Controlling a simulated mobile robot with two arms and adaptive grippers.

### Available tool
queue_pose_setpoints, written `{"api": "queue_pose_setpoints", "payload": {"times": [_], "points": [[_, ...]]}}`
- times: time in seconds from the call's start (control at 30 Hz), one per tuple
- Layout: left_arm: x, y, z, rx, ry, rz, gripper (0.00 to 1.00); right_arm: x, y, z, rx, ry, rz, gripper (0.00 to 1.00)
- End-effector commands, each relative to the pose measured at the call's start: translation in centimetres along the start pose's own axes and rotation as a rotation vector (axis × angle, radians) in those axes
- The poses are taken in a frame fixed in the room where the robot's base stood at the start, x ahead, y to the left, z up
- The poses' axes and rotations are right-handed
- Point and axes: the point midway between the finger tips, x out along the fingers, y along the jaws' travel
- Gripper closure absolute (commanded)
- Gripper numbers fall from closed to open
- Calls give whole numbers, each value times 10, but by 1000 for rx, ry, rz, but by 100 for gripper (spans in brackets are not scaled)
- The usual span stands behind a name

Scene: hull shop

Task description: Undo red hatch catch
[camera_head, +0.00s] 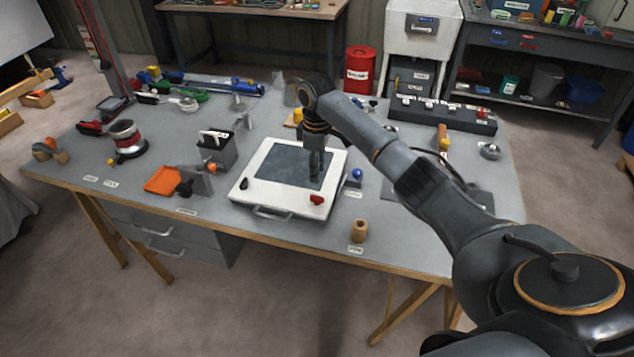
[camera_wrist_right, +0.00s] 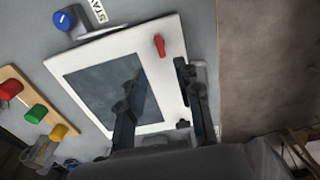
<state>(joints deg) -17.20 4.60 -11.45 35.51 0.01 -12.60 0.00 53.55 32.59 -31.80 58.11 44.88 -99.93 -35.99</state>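The hatch (camera_head: 250,163) is a white frame with a dark grey panel, lying on the workbench with a metal handle (camera_head: 272,213) on its front edge. The red catch (camera_head: 317,200) sits on the front right corner of the frame, and a black catch (camera_head: 244,184) on the front left corner. In the right wrist view the red catch (camera_wrist_right: 160,45) lies ahead of the fingertips, apart from them. My right gripper (camera_head: 316,178) points down over the right part of the hatch. In the right wrist view its fingers (camera_wrist_right: 160,77) are spread and empty. My left gripper is out of view.
A blue knob (camera_head: 357,174) stands right of the hatch, and a wooden cylinder (camera_head: 359,231) near the bench's front edge. Left of the hatch are a dark grey holder (camera_head: 217,155) and an orange tray (camera_head: 163,181). A black block with labels (camera_head: 440,113) lies at the back right.

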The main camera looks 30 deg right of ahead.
Motion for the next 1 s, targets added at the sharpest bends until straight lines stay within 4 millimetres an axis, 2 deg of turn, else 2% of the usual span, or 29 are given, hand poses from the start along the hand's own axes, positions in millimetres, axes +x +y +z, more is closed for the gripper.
{"api": "queue_pose_setpoints", "payload": {"times": [0.1, 0.2, 0.77, 0.87, 0.97, 1.0], "points": [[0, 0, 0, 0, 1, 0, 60, -16, 0, -1, 0, 3, 1, 66], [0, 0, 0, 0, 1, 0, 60, -22, 0, 0, 0, 1, 0, 66], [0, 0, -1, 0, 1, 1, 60, -24, 0, 0, 0, 1, 0, 66], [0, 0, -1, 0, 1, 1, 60, -16, -6, -2, -8, -2, 1, 66], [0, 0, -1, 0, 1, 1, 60, 9, -29, -7, -27, -9, 7, 66], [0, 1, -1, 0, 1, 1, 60, 23, -43, -10, -38, -9, 11, 66]]}}
